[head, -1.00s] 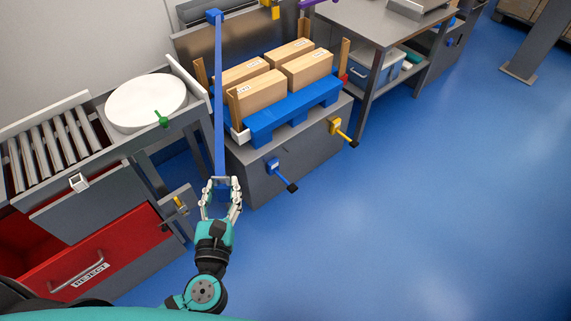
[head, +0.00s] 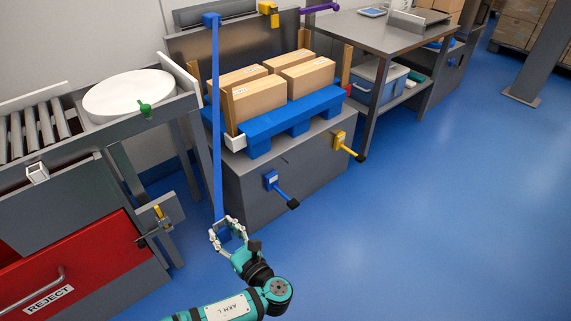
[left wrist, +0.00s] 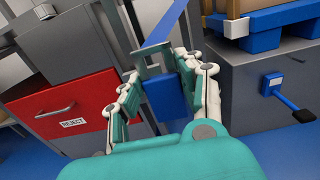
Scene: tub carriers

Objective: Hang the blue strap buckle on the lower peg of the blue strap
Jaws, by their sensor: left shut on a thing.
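The blue strap (head: 216,120) hangs from a blue mount (head: 211,19) on the upper panel and runs taut to my left gripper (head: 228,230). The left gripper is shut on the blue strap buckle, whose blue body and metal frame show between the fingers in the left wrist view (left wrist: 166,95). The lower blue peg (head: 282,190) sticks out of the grey base block, with a blue bracket and black tip. It also shows at the right of the left wrist view (left wrist: 285,98). The buckle is left of the peg and lower in the head view, apart from it. My right gripper is out of view.
A yellow peg (head: 348,146) stands right of the blue one. Cartons (head: 260,101) sit on a blue pallet (head: 258,137) above the block. A red reject drawer (head: 90,260) and a small yellow latch (head: 158,212) are at left. Blue floor (head: 430,220) at right is open.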

